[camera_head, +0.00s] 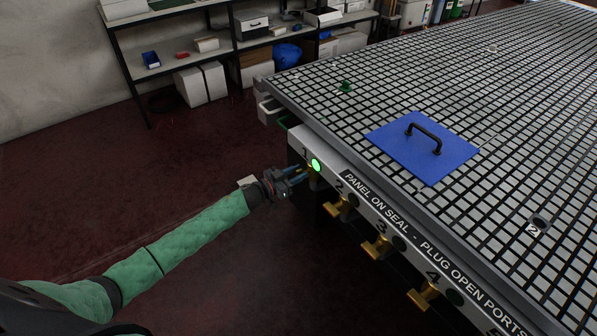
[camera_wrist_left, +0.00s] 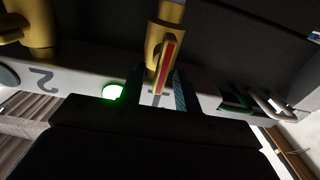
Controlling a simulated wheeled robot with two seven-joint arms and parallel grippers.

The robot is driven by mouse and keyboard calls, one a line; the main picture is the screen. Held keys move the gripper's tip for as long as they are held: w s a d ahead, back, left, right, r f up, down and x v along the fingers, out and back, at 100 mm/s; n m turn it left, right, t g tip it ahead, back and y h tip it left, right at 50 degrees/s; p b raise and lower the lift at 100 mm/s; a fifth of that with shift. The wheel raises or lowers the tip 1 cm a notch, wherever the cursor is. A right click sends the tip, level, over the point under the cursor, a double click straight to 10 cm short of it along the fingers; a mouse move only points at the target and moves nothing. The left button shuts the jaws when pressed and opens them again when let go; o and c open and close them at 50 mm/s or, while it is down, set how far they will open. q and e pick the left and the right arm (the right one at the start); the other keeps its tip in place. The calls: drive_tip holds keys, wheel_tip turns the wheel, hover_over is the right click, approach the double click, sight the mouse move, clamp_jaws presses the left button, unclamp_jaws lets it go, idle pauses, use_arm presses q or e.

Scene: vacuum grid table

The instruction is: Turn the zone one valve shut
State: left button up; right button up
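The zone one valve is brass with a red-striped lever (camera_wrist_left: 166,66), seen close up in the left wrist view. In the head view it is mostly hidden by my gripper, under the number 1. A lamp beside it glows green (camera_head: 316,165); it also shows in the left wrist view (camera_wrist_left: 112,92). My left gripper (camera_head: 303,174) is at this valve, its fingers pointing at the table's front rail. In the left wrist view the lever's end is beside a blue-striped finger; the other finger is not clear. I cannot tell whether they grip it. My right gripper is not in view.
Brass valves for zones two (camera_head: 340,206), three (camera_head: 376,246) and four (camera_head: 424,294) stick out along the rail. A blue panel (camera_head: 420,150) with a black handle lies on the grid table (camera_head: 500,90). Shelves (camera_head: 180,68) stand behind. The floor left of the table is clear.

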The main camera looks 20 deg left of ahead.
use_arm(q)
drive_tip(key=shift+w+d, duration=0.25)
clamp_jaws()
